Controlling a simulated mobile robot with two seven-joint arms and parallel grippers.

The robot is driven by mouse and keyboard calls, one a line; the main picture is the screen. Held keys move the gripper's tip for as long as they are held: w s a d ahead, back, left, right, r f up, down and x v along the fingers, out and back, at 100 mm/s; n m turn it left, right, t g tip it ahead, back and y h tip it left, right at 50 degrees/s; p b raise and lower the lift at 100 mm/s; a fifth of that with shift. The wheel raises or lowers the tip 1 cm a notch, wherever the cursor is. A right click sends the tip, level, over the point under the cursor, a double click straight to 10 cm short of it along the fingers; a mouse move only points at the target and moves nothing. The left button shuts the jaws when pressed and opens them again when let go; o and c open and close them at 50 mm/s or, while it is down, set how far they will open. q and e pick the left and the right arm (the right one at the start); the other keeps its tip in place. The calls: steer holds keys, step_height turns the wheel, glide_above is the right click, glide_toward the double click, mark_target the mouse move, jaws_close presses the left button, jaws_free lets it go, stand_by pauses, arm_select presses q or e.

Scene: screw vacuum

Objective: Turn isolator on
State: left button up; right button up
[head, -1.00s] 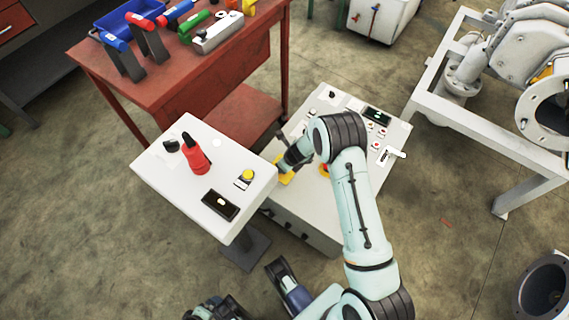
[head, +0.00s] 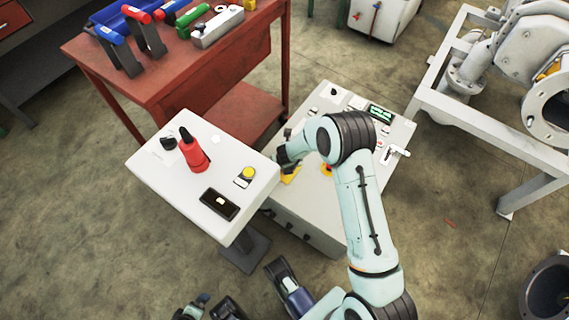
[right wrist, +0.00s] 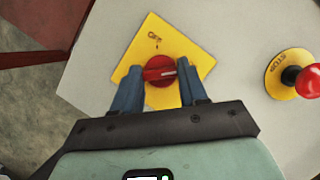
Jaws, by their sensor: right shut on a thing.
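The isolator is a red rotary knob (right wrist: 159,70) on a yellow diamond-shaped plate (right wrist: 190,58), on top of the light grey control cabinet. A white mark on the knob points right in the right wrist view. My right gripper (right wrist: 162,88) has its two blue fingers on either side of the knob, shut on it. In the head view the right gripper (head: 284,158) is over the yellow plate (head: 291,174), and my arm hides the knob. Dark parts of mine show at the bottom edge of the head view; I cannot tell whether the left gripper is there.
A red emergency stop button (right wrist: 308,80) stands beside the isolator. The cabinet has a lit green display (head: 381,113) and a white lever (head: 397,152). A white pedestal panel (head: 165,185) with a red handle (head: 194,152) is at left. A red workbench (head: 190,75) with tools stands behind.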

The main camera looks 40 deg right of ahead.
stand_by(0.4)
steer(key=o, duration=1.1)
steer(key=shift+c, duration=0.2)
arm_select(q)
steer(key=s+d+r+g+h+p, duration=0.1)
steer(key=s+d+r+g+p, duration=0.1)
steer(key=s, duration=0.5)
step_height(320, 180, up, 3)
steer(key=d+p, duration=0.1)
steer(key=p, duration=0.1)
steer(key=shift+d+r+m+p, duration=0.15)
steer(key=shift+d+m+p, duration=0.1)
steer(key=shift+m+p, duration=0.1)
arm_select(e)
steer(key=v, duration=1.3)
steer(key=shift+r, duration=0.15)
steer(key=shift+s, duration=0.15)
